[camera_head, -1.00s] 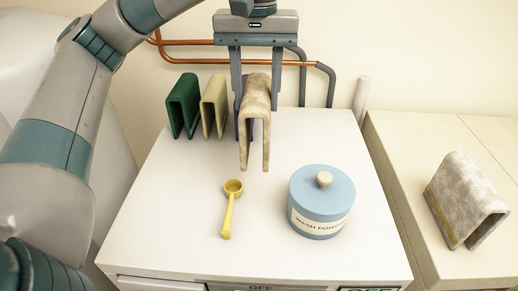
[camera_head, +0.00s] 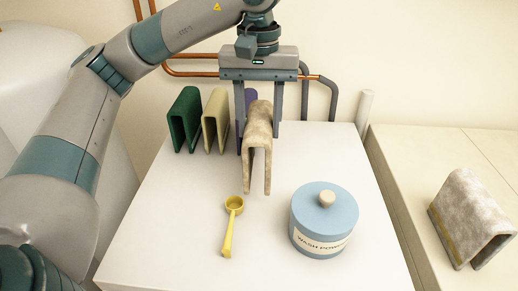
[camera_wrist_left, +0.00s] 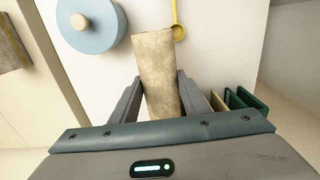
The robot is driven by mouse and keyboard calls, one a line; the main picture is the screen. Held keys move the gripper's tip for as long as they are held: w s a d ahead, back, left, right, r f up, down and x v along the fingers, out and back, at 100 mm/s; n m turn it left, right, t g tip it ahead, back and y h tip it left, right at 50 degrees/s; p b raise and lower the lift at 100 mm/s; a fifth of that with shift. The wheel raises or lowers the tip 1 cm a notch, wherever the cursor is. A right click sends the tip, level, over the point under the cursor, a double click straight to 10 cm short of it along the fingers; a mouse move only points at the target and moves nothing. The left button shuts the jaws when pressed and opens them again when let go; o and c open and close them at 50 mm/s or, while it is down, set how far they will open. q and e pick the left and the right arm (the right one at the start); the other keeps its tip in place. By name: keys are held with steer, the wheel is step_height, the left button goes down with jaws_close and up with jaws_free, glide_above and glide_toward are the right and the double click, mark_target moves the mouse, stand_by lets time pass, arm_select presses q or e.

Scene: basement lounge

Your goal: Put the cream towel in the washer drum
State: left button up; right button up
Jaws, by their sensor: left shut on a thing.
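The cream towel (camera_head: 259,127), a mottled beige folded cloth shaped like an upside-down U, is between the fingers of my left gripper (camera_head: 259,118), which is shut on it. The towel is upright over the white machine top (camera_head: 170,225); I cannot tell whether its lower edges touch that top. In the left wrist view the towel (camera_wrist_left: 157,75) extends from between the fingers of the left gripper (camera_wrist_left: 158,98). The washer drum is not visible. My right gripper is not in view.
A green towel (camera_head: 184,122), a plain pale towel (camera_head: 215,122) and a partly hidden purple one (camera_head: 251,96) stand around it. A yellow scoop (camera_head: 229,230) and a blue wash powder tub (camera_head: 324,215) are in front. A mottled grey towel (camera_head: 465,215) stands on the right-hand surface (camera_head: 410,175).

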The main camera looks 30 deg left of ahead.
arm_select(q)
steer(key=shift+f+p, duration=0.35)
steer(key=shift+f, duration=1.05)
step_height(320, 180, down, 4)
steer(key=shift+r+p, duration=0.15)
steer(key=shift+p, duration=0.65)
